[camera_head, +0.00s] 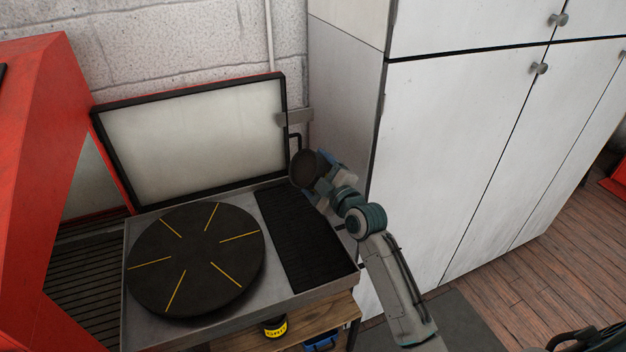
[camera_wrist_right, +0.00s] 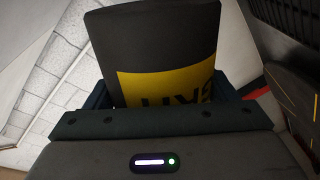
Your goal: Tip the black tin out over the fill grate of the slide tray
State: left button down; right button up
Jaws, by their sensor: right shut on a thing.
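The black tin (camera_head: 303,169) is in my right gripper (camera_head: 318,173), above the back end of the fill grate. It is tipped over, with a round, dark brownish end towards the left. In the right wrist view the tin (camera_wrist_right: 150,45) sits between the shut jaws (camera_wrist_right: 155,98), with a yellow label whose lettering is upside down. The fill grate (camera_head: 305,240) is a black ribbed strip on the right side of the grey metal slide tray (camera_head: 275,277). I cannot see anything falling from the tin. My left gripper is not in view.
A dark disc (camera_head: 195,260) with yellow lines fills the tray's left. A framed pale panel (camera_head: 195,130) stands behind. A white cabinet (camera_head: 450,140) is close on the right.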

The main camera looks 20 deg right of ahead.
aim_at(313, 190)
jog(key=n+b, duration=0.1)
jog(key=n, duration=0.1)
jog(key=f+n+b, duration=0.1)
jog(key=n+b, duration=0.1)
jog(key=f+n+b, duration=0.1)
jog(key=n, duration=0.1)
jog(key=shift+a+f+b, duration=0.15)
jog(key=shift+a+b, duration=0.15)
jog(key=shift+b, duration=0.05)
jog(key=n+b, duration=0.1)
jog(key=a+n+b, duration=0.1)
jog(key=n+b, duration=0.1)
jog(key=b, duration=0.1)
jog(key=shift+s+a+f+n, duration=0.2)
jog(key=shift+s+a+n, duration=0.05)
jog(key=shift+a+n, duration=0.15)
jog(key=shift+s+a+n+b, duration=0.1)
jog(key=shift+a+n+b, duration=0.25)
jog(key=shift+n+b, duration=0.4)
jog(key=shift+a+r+n+b, duration=0.1)
jog(key=shift+a+n+b, duration=0.2)
jog(key=shift+n, duration=0.45)
jog(key=shift+s, duration=0.1)
